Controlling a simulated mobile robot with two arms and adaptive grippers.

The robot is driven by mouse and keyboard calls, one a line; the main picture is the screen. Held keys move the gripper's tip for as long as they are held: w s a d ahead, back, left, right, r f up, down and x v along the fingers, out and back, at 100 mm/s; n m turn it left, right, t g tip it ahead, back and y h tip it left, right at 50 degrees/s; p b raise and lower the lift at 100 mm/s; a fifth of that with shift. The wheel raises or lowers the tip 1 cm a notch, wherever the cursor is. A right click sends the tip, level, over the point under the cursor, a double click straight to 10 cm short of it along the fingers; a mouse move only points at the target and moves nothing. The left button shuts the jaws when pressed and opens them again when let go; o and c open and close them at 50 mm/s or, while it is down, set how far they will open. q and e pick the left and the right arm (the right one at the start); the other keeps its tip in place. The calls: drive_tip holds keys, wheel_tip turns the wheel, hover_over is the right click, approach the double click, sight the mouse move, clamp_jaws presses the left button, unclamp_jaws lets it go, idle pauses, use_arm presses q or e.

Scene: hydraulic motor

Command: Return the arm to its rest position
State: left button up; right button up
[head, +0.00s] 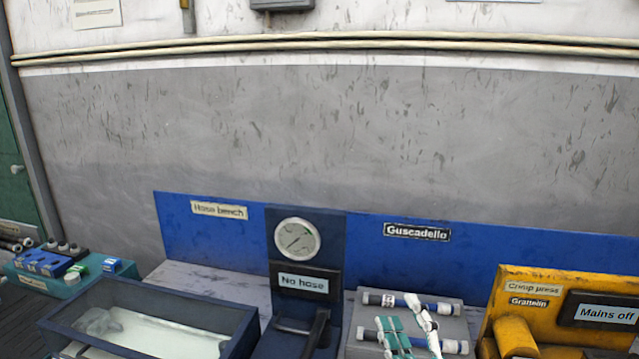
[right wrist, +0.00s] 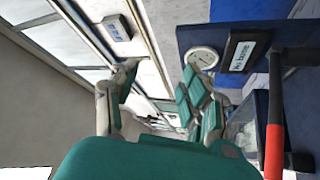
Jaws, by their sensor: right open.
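My right gripper (head: 411,330) shows at the bottom of the head view, green and white, in front of the grey hose rack (head: 454,318). Its spread fingers also show in the right wrist view (right wrist: 160,95), with nothing between them. It hides part of the rack and hoses. Whether it touches them I cannot tell from the head view. My left gripper and arm are not in view.
The dark test stand with a gauge (head: 297,238) and a "No hose" display (head: 303,283) is left of the gripper. A lever with a red grip (right wrist: 274,150) shows in the right wrist view. A yellow crimp press (head: 515,335) stands right; a lidded tank (head: 150,325) left.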

drive_tip(key=s+d+f+m+g+h, duration=0.3)
drive_tip(key=d+f+m+g, duration=0.15)
drive_tip(key=f, duration=0.45)
drive_tip(key=s+d+f+m+g+h, duration=0.35)
drive_tip(key=f+m, duration=0.25)
drive_tip(key=f, duration=0.2)
drive_tip(key=s+f+m+g+y, duration=0.1)
drive_tip(key=s+f+m+g, duration=0.3)
drive_tip(key=s+f+g, duration=0.85)
drive_tip(key=s+f+t, duration=0.1)
drive_tip(key=s+f, duration=0.2)
drive_tip(key=f, duration=0.9)
drive_tip(key=s+f+t, duration=0.1)
drive_tip(key=s+f, duration=0.3)
drive_tip(key=f, duration=0.9)
drive_tip(key=s+d+f+g, duration=0.1)
drive_tip(key=s+d+f, duration=0.1)
drive_tip(key=s+f, duration=1.4)
drive_tip(key=shift+s+d+f+n, duration=0.2)
drive_tip(key=shift+s+f+n, duration=0.15)
drive_tip(key=shift+f, duration=0.3)
